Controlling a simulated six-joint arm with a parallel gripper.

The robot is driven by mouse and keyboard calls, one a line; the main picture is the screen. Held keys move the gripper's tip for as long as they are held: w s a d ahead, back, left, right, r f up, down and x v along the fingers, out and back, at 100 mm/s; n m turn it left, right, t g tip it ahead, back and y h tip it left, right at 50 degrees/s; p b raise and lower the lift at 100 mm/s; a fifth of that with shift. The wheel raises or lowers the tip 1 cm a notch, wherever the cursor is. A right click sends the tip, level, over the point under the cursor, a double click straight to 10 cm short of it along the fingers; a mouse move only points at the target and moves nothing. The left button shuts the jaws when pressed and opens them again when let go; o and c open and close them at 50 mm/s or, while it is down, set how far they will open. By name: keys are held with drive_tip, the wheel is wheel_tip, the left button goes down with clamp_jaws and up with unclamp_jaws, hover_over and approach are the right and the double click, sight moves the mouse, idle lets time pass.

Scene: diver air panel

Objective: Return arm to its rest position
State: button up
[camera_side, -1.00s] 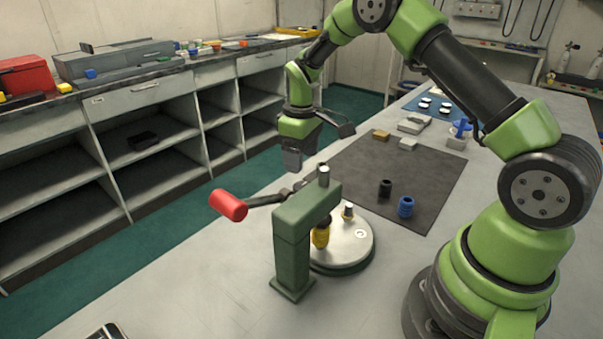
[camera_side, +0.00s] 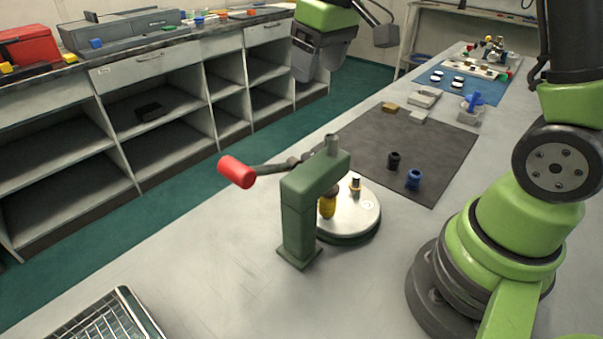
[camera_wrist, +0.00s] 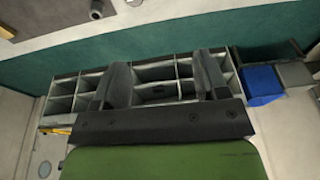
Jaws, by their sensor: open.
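My gripper (camera_side: 303,62) hangs high in the upper middle of the side view, beyond the table's left edge and in front of the shelving. In the wrist view its two dark fingers (camera_wrist: 166,85) stand wide apart with nothing between them. The green press (camera_side: 298,215) stands upright on the table, its lever with a red handle (camera_side: 237,171) pointing left. A yellow part (camera_side: 327,206) sits under the press arm, by the round silver plate (camera_side: 345,222). My gripper is clear of all of these.
A dark mat (camera_side: 440,157) carries a black piece (camera_side: 393,161) and a blue piece (camera_side: 413,180). A blue mat (camera_side: 486,96) lies farther back. A wire tray (camera_side: 105,318) is at the front left. Open shelving (camera_side: 150,130) lines the wall.

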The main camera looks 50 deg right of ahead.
drive_tip(key=s+a+r+m+t, duration=0.2)
drive_tip(key=s+a+r, duration=0.1)
drive_tip(key=s, duration=0.6)
drive_tip(key=s+a+r+m+t+y, duration=0.1)
drive_tip(key=s+a+r+m+t, duration=0.1)
drive_tip(key=s, duration=0.7)
drive_tip(key=shift+a+r+t+y, duration=0.3)
drive_tip(key=shift+a+r, duration=0.25)
drive_tip(key=shift+a, duration=0.15)
